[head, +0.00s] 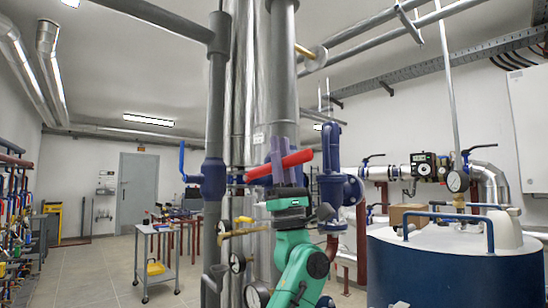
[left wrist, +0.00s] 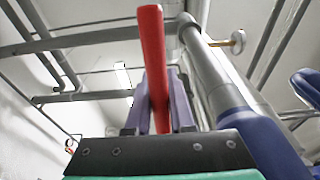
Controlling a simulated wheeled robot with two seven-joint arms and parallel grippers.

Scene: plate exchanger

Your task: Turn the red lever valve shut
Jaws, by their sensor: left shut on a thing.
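The red lever (head: 297,160) shows in the head view as a bar across the middle, its right end a little higher than its left. It also shows in the left wrist view (left wrist: 152,50), rising between the fingers. My left gripper (head: 284,150), with purple fingers on a green arm, is shut on the lever. In the left wrist view the fingers (left wrist: 158,95) stand on both sides of it. The lever's pivot and valve body are mostly hidden behind my gripper.
A grey pipe with a blue valve (head: 212,180) stands close left, and a blue pipe fitting (head: 338,188) close right. Pressure gauges (head: 238,262) are near my forearm. A large blue tank (head: 460,270) fills the lower right. A trolley (head: 157,255) stands on open floor at left.

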